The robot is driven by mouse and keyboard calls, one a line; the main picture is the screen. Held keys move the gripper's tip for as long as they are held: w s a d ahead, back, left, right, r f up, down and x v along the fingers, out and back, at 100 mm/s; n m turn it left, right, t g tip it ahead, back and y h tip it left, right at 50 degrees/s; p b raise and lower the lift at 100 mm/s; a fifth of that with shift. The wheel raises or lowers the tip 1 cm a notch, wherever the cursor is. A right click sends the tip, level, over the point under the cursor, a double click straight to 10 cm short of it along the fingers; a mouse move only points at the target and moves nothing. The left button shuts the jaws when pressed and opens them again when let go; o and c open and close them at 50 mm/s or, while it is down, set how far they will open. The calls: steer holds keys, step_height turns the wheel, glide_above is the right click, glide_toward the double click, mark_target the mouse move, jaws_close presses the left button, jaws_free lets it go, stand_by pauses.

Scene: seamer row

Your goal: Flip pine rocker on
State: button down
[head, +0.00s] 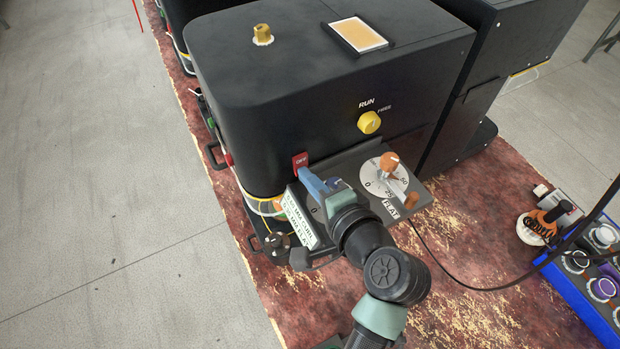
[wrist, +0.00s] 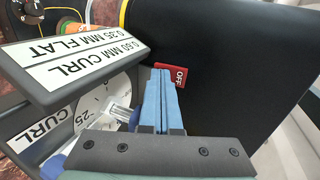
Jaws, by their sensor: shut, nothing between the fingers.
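A red rocker marked OFF (head: 300,160) sits on the front of the black machine (head: 240,110), low near its left corner. It also shows in the wrist view (wrist: 180,75), partly hidden behind the fingers. No word "pine" is readable on it. My gripper (head: 304,173) has blue fingers closed together with nothing between them. In the wrist view, the fingertips (wrist: 161,71) overlap the left part of the red rocker. I cannot tell whether they touch it.
A yellow RUN/FREE knob (head: 369,122) and a white dial (head: 370,181) with an orange-topped lever (head: 389,161) are to the right. A plate lettered CURL and FLAT (wrist: 85,57) stands close to the fingers. A blue tray (head: 575,297) lies at the right.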

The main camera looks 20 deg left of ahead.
steer(key=shift+a, duration=0.1)
steer(key=shift+r+p, duration=0.85)
steer(key=shift+p, duration=0.2)
